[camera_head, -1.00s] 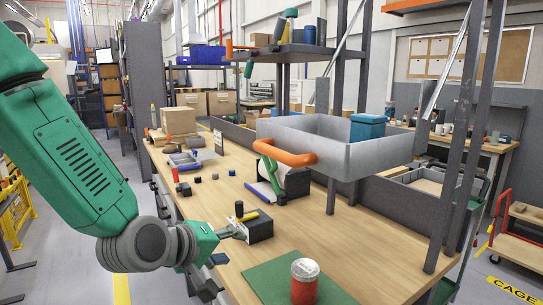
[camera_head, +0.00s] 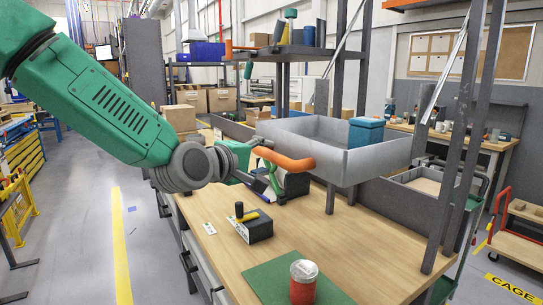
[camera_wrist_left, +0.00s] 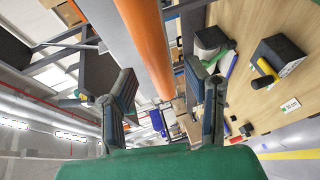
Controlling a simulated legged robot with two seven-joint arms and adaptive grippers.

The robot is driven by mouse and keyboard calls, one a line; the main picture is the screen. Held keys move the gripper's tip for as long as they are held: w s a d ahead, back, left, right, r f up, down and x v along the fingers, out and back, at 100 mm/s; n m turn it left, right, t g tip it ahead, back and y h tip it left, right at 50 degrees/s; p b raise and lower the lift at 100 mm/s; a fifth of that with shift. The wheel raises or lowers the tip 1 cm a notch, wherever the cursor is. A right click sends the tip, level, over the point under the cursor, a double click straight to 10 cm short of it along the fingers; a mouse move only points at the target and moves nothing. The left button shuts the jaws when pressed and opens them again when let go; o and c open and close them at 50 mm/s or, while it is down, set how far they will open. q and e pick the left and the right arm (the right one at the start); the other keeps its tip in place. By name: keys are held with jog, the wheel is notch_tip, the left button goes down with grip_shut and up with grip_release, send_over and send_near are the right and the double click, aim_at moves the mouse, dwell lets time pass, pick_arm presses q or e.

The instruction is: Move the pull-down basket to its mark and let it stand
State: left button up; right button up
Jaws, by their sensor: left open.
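The pull-down basket is a grey open tray (camera_head: 375,165) hanging above the workbench on the rack, with an orange bar handle (camera_head: 290,161) at its near left side. A teal box (camera_head: 366,132) sits in it. My left gripper (camera_head: 262,172) is beside the handle's left end, partly hidden by my wrist. In the left wrist view the open left gripper (camera_wrist_left: 165,95) has the orange handle (camera_wrist_left: 148,45) showing between its two fingers. I cannot tell whether either finger touches it. My right gripper is not in view. No mark is clearly identifiable.
A dark block with a yellow-handled tool (camera_head: 255,226) lies on the workbench (camera_head: 345,245). A green mat (camera_head: 262,283) with a red jar (camera_head: 303,284) is at the front. Dark uprights (camera_head: 455,150) flank the basket on the right. The wood beneath it is mostly clear.

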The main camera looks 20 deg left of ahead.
pick_arm(q)
jog(key=shift+x, duration=1.6)
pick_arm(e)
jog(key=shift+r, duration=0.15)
pick_arm(q)
jog(key=shift+d, duration=0.1)
